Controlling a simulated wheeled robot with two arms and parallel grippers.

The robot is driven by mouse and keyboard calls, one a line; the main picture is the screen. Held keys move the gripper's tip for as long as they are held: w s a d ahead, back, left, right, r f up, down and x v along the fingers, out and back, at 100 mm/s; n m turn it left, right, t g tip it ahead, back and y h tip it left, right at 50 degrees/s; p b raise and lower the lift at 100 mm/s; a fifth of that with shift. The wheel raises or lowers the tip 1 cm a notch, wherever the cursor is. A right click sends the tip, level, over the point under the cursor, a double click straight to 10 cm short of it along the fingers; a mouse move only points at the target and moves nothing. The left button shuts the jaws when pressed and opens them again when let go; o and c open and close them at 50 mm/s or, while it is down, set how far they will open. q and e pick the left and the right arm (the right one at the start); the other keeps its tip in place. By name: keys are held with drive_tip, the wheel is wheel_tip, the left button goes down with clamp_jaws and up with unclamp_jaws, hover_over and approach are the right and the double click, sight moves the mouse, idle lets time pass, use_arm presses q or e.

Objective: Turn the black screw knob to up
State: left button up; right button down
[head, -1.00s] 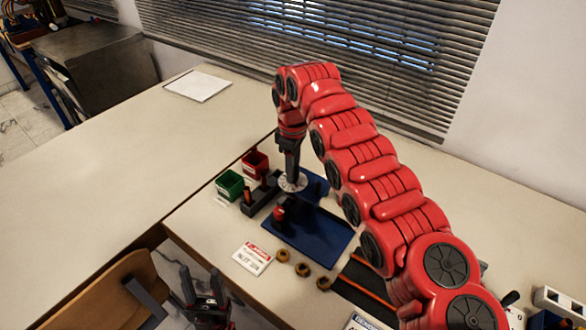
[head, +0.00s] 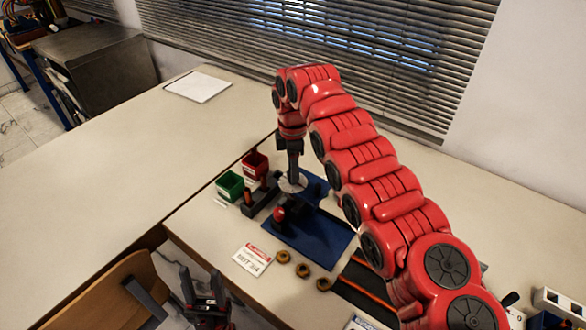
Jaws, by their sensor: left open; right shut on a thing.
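The gauge rig stands on a blue base plate (head: 315,238) on the table. A pale round dial (head: 292,184) sits at its top, under my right gripper (head: 293,172). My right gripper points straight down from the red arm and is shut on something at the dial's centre. The black screw knob is not clearly visible; my gripper hides that spot. A red knob-like part (head: 279,216) stands at the front left of the plate. My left gripper (head: 199,285) is open and empty, low at the bottom left, beyond the table's front edge.
A green bin (head: 230,186) and a red bin (head: 255,165) stand left of the rig. A red-and-white sign card (head: 252,259) and several brass nuts (head: 303,270) lie in front. A wooden chair (head: 110,295) is at the lower left. The left tabletop is mostly clear.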

idle(0.3)
drive_tip(key=shift+c, duration=2.4)
unclamp_jaws()
drive_tip(key=shift+r, duration=0.1)
drive_tip(key=shift+r, duration=0.25)
drive_tip(key=r+p, duration=0.1)
drive_tip(key=r, duration=0.6)
drive_tip(key=shift+a+r+p, duration=0.2)
drive_tip(key=shift+r+p, duration=0.1)
drive_tip(key=shift+p, duration=0.05)
wheel_tip(320, 180, up, 9)
drive_tip(key=p, duration=0.9)
drive_tip(key=shift+d, duration=0.2)
